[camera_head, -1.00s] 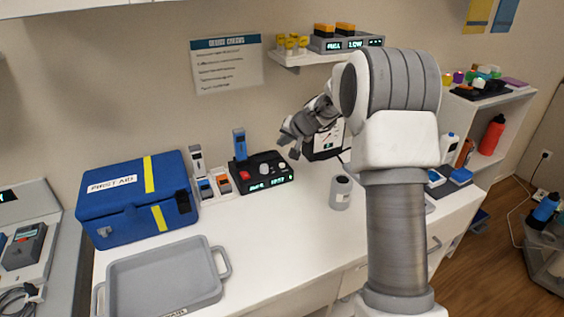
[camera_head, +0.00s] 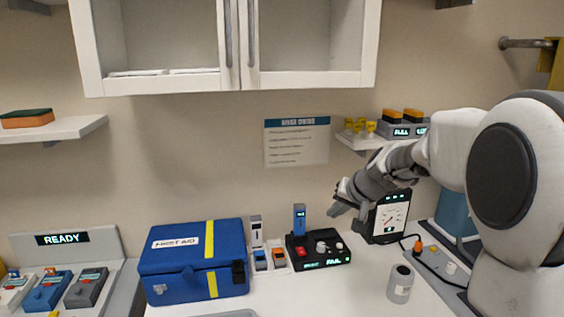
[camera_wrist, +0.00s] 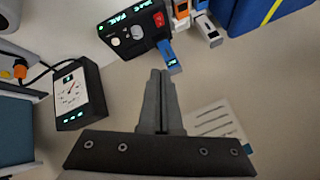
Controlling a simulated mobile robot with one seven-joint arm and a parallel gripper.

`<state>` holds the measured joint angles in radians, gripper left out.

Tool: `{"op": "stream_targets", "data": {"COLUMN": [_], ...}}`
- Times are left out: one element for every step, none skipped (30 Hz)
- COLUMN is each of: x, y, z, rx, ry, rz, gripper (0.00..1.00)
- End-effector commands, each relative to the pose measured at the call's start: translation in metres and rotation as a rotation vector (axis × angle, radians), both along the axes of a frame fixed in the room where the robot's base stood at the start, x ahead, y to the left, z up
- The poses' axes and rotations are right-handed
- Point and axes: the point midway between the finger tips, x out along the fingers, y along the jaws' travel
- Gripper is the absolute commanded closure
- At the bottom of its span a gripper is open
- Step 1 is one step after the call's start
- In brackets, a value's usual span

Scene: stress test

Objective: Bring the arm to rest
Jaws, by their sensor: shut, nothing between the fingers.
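My arm reaches in from the right side of the head view, with my gripper (camera_head: 343,200) above the back of the counter, in front of the wall. In the wrist view my gripper (camera_wrist: 163,77) is shut, its two fingers together with nothing between them. Its tips show close to a blue upright device (camera_wrist: 172,56) in that picture, but I cannot tell the true gap. In the head view the blue device (camera_head: 299,219) stands in a black tester box (camera_head: 318,252), to the left of and below my gripper.
A blue first aid box (camera_head: 193,262) and a grey canister (camera_head: 400,284) are on the counter. A shelf (camera_head: 362,143) and an open-looking cabinet (camera_head: 225,50) are above. The front middle of the counter is clear.

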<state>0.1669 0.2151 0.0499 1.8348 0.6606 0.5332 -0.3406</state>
Motion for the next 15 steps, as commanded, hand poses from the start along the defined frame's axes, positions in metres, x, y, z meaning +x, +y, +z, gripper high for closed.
{"op": "stream_targets", "data": {"x": [-0.018,-0.029,-0.043,-0.054,-0.065,-0.079,-0.09,-0.101,-0.116,-0.127,-0.138,-0.152,-0.164,-0.174,-0.189], "y": [0.005,0.008,0.011,0.013,0.015,0.017,0.018,0.02,0.021,0.022,0.022,0.023,0.023,0.023,0.023], "z": [0.015,0.02,0.027,0.032,0.037,0.042,0.046,0.05,0.054,0.056,0.059,0.062,0.063,0.065,0.066], "rx": [-0.018,-0.029,-0.043,-0.054,-0.066,-0.08,-0.093,-0.103,-0.12,-0.132,-0.144,-0.16,-0.173,-0.186,-0.203], "ry": [0.001,0.006,0.012,0.016,0.021,0.028,0.031,0.036,0.043,0.049,0.053,0.059,0.065,0.07,0.076], "rz": [0.019,0.03,0.044,0.054,0.063,0.075,0.084,0.091,0.102,0.109,0.115,0.123,0.128,0.134,0.14], "gripper": [1.0,1.0,1.0,1.0,1.0,1.0,1.0,1.0,1.0,1.0,1.0,1.0,1.0,1.0,1.0]}}
